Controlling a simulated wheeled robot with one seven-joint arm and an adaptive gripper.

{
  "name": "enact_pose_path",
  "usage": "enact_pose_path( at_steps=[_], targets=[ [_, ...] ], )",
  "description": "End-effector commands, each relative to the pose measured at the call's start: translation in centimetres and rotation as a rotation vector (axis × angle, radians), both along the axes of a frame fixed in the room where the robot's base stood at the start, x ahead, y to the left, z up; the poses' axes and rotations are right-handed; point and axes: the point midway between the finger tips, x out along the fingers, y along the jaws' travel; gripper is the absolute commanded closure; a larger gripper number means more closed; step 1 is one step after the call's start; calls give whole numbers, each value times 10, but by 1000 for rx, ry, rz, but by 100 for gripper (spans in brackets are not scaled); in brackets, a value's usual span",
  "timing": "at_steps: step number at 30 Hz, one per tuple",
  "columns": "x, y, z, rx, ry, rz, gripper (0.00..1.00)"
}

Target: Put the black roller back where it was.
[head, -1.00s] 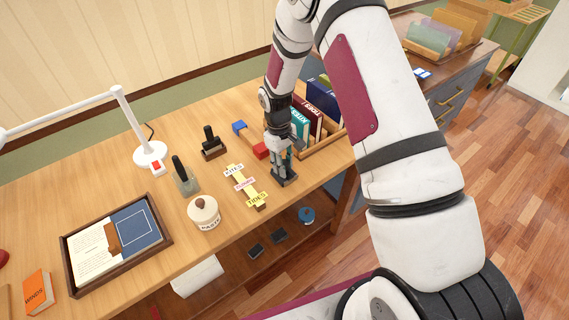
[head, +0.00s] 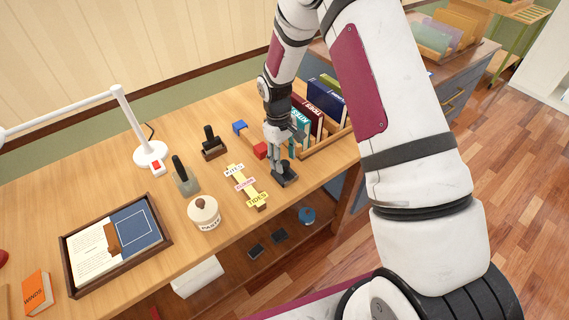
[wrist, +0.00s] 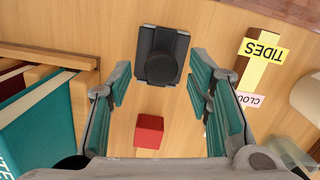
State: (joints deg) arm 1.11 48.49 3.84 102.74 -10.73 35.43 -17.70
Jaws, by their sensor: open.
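The black roller (head: 284,168) appears to be the round black piece standing upright on a dark square base near the desk's front edge. In the wrist view the roller (wrist: 162,68) shows end-on over its base (wrist: 178,42). My gripper (head: 280,152) is just above it, pointing down. In the wrist view my gripper (wrist: 159,78) is open, with a teal-padded finger on either side and nothing held. The roller lies below and between the fingertips; no finger visibly touches it.
A red block (wrist: 149,131) is close by. Labelled yellow strips (head: 246,187) and a paste jar (head: 204,213) lie left. A wooden rack with books (head: 325,143) stands right. Two black-handled tools (head: 212,146) (head: 184,178) stand further left.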

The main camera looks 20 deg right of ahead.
Motion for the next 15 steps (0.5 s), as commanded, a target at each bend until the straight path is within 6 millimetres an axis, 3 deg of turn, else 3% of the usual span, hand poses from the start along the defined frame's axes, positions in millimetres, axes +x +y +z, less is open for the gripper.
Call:
enact_pose_path(
  at_steps=[9,15],
  targets=[
    [8,4,64,1,-4,0,54],
    [10,5,86,0,-1,0,54]
  ],
)
